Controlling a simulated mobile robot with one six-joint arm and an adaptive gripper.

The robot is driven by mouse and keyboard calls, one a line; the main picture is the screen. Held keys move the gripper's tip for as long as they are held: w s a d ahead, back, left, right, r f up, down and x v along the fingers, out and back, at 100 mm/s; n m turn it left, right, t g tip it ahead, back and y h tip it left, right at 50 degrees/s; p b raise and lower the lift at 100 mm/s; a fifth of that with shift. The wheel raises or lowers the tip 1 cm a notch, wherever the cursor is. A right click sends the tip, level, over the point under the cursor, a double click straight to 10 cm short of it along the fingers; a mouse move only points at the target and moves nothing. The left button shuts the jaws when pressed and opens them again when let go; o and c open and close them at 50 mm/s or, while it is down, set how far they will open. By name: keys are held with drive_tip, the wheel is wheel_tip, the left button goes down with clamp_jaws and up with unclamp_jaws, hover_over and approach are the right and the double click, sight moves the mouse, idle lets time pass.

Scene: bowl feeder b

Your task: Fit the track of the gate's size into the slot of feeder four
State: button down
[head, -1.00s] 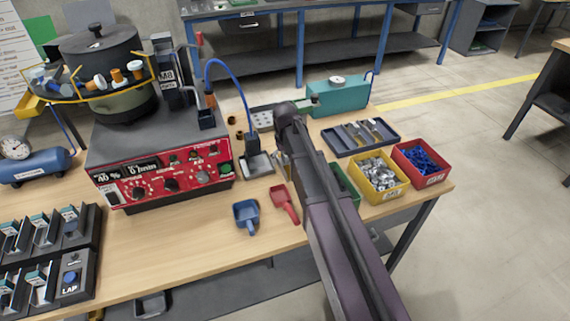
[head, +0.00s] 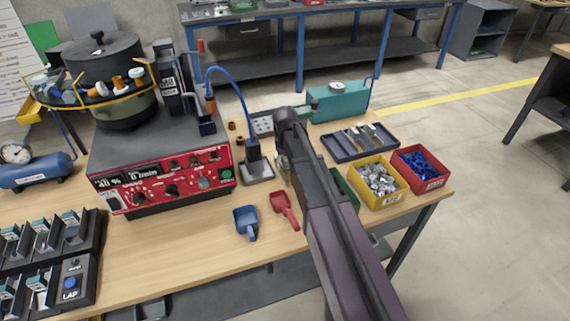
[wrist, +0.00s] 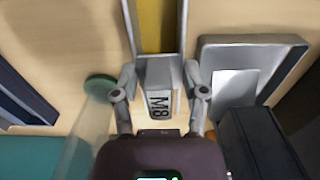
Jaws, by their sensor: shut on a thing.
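My gripper (wrist: 160,92) is shut on a grey track block marked M8 (wrist: 160,100), with a yellow channel (wrist: 157,25) running away from it. Bare wood shows beside the held track. In the head view my own arm hides the fingertips and most of the track. The feeder (head: 165,180) has a red front panel and stands at left, apart from the gripper, with a dark bowl (head: 112,62) on top. A gate post with an M8 label (head: 168,87) stands at the bowl's right. A dark block (head: 207,126) sits below it; the slot cannot be made out clearly.
A dark blue tray (head: 343,156) holds several other tracks. A teal box (head: 338,100) stands behind it. A black block on a blue cable (head: 254,148) sits left of my arm. Blue (head: 246,220) and red (head: 285,208) scoops and yellow (head: 381,201) and red (head: 421,182) bins stand near.

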sight(285, 158)
drive_tip(key=shift+r+p, duration=4.5)
drive_tip(key=shift+r, duration=0.15)
